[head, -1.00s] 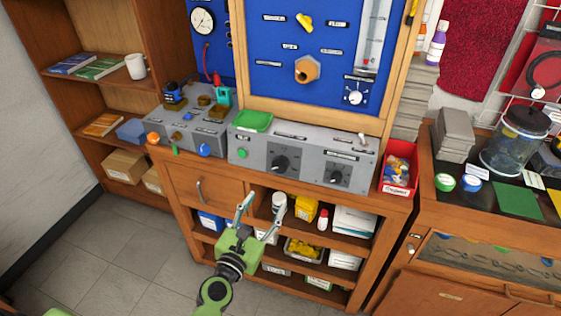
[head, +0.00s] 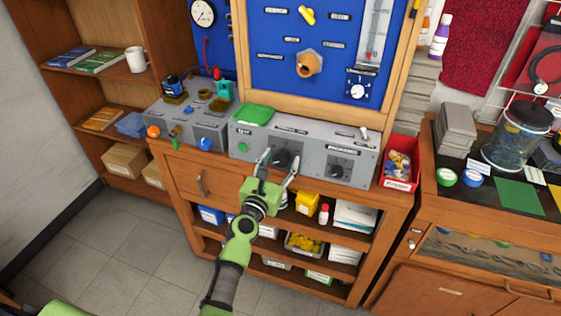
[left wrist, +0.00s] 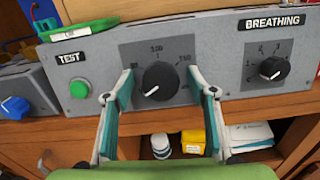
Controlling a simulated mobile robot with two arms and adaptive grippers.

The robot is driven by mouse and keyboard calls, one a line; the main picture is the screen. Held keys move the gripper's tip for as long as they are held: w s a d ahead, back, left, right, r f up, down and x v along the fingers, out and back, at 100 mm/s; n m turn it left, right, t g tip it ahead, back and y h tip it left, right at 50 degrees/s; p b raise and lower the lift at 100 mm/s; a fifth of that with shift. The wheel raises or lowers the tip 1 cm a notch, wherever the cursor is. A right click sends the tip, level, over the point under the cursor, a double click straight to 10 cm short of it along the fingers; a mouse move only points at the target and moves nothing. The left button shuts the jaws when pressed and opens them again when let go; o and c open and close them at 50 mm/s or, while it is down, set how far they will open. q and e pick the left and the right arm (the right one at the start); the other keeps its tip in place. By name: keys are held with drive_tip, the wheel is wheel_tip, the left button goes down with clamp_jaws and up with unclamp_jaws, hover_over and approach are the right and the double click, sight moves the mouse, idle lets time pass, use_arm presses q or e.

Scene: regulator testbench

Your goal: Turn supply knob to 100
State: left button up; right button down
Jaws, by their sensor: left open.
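The supply knob (left wrist: 160,84) is a round black knob on the grey panel (left wrist: 215,50), with a printed scale around it; "100" seems to stand at the top. Its white pointer line points to the lower left. It also shows in the head view (head: 283,159), partly behind my gripper. My left gripper (head: 279,162) is open in front of the panel. In the left wrist view its fingers (left wrist: 160,93) stand on either side of the knob, and I see no grip on it. My right gripper is not in view.
A second black knob labelled BREATHING (left wrist: 273,68) sits to the right. A green TEST button (left wrist: 80,89) is to the left. A green item (head: 252,114) lies on top of the panel box. Below is a shelf with a yellow container (head: 307,203) and several other containers.

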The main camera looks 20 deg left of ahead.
use_arm(q)
drive_tip(key=shift+w, duration=0.2)
drive_tip(key=c, duration=1.1)
